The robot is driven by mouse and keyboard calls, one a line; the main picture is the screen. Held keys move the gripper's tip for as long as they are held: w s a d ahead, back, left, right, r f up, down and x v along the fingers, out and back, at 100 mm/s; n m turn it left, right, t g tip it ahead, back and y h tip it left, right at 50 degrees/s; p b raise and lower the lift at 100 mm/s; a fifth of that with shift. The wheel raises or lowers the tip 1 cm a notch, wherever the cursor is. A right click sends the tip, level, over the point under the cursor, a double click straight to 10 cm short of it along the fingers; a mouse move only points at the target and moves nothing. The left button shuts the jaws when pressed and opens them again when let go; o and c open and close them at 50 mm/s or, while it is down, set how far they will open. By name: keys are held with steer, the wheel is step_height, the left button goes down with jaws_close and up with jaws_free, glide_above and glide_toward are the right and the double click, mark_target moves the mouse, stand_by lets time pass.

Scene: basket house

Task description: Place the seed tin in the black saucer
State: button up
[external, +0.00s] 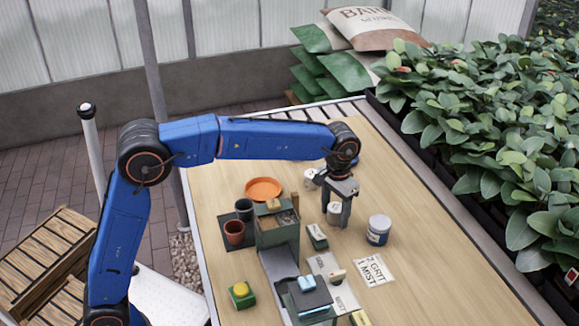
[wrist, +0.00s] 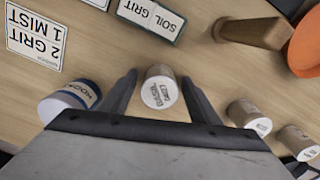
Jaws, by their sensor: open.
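A small cream tin with a printed label (wrist: 162,88) stands between the fingers of my gripper (wrist: 159,79) in the wrist view. It also shows in the external view (external: 334,210), beside my gripper (external: 343,212). The fingers are open, with wood showing between each finger and the tin. The label is too small to read surely, so I cannot tell if this is the seed tin. Two similar tins stand to the right in the wrist view, a nearer one (wrist: 248,117) and a farther one (wrist: 297,142).
A blue-and-white tin (external: 378,230) stands right of my gripper. A soil grit box (external: 317,237) and printed card (external: 374,270) lie nearer. Far-right tabletop is clear.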

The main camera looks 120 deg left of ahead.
steer(key=shift+o, duration=0.5)
step_height(320, 180, up, 12)
steer(key=shift+s+r, duration=0.1)
step_height(320, 180, up, 4)
steer(key=n+h, duration=0.1)
steer(key=n, duration=0.5)
glide_above(337, 205)
steer(key=a, duration=0.2)
steer(key=r+n, duration=0.1)
steer(key=n, duration=0.1)
steer(key=f, duration=0.4)
steer(key=d+f, duration=0.1)
steer(key=f, duration=0.6)
steer(key=shift+d+f, duration=0.3)
steer(key=shift+d, duration=0.05)
steer(key=shift+d+f, duration=0.2)
steer(key=shift+f, duration=0.65)
steer(key=shift+d+f, duration=0.15)
steer(key=shift+f, duration=0.75)
steer(key=shift+d+f, duration=0.2)
steer(key=shift+f, duration=0.65)
steer(key=c, duration=1.2)
